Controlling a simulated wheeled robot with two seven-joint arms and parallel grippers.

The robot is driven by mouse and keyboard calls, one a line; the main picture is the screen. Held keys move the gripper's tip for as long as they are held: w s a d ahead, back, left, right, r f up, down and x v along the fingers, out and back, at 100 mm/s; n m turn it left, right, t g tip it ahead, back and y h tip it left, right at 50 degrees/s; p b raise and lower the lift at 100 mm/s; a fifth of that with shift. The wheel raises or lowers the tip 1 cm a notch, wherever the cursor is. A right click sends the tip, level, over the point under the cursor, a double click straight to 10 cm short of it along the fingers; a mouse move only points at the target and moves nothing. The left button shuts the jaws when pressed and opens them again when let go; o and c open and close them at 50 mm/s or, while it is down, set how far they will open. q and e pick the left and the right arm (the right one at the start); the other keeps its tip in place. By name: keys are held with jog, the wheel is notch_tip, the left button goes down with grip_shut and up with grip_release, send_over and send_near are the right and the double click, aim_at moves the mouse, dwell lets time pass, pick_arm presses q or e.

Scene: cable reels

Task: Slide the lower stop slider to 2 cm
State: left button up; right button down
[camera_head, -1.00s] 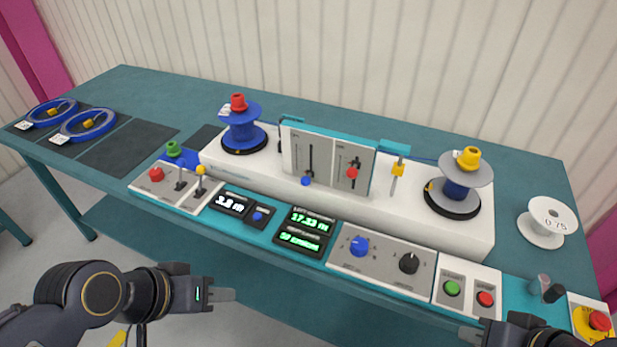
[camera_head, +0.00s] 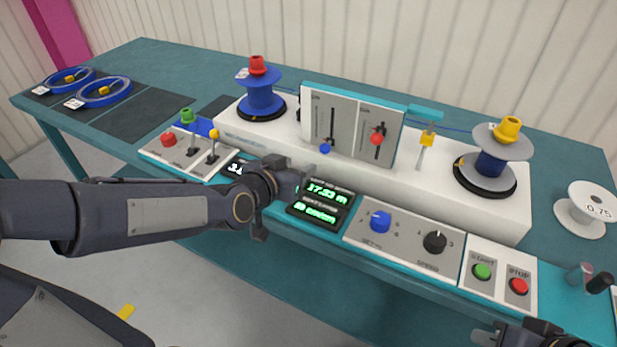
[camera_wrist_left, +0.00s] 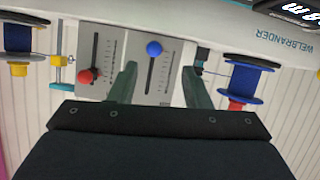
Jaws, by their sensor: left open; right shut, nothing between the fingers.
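An upright grey panel (camera_head: 352,115) holds two vertical sliders with scales. The left slider has a blue knob (camera_head: 326,148) low on its slot. The right slider has a red knob (camera_head: 377,138) higher up. Their labels are too small to read. My left gripper (camera_head: 303,176) is open and empty, in front of and below the panel. In the left wrist view, which is upside down, the blue knob (camera_wrist_left: 154,48) appears between the open fingers (camera_wrist_left: 160,70), apart from them, and the red knob (camera_wrist_left: 87,76) is outside them. My right gripper (camera_head: 488,338) is shut and empty at the lower edge.
Reels stand on the white housing (camera_head: 270,142) either side of the panel. A yellow clamp (camera_head: 427,138) is right of it. Below are displays (camera_head: 322,200), a blue dial (camera_head: 380,221), a black dial (camera_head: 434,242), a green button (camera_head: 482,271) and a red button (camera_head: 519,286). Small levers (camera_head: 202,147) stand left.

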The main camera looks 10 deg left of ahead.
aim_at(323, 149)
pick_arm(q)
jog(key=shift+m+t, duration=0.4)
jog(key=shift+t, duration=0.5)
jog(key=shift+d+b+x, duration=0.15)
jog(key=shift+b+x, duration=0.3)
jog(key=shift+x, duration=1.65)
jog(key=shift+d+b+x, duration=0.2)
jog(key=shift+b+x, duration=0.2)
jog(key=shift+x, duration=1.65)
jog(key=shift+d+b+x, duration=0.15)
jog(key=shift+b+x, duration=0.3)
jog(key=shift+x, duration=1.65)
pick_arm(e)
jog(key=shift+f, duration=1.7)
pick_arm(q)
jog(key=shift+s+f, duration=0.2)
jog(key=c, duration=0.7)
jog(key=shift+r, duration=0.2)
pick_arm(e)
jog(key=shift+r, duration=0.15)
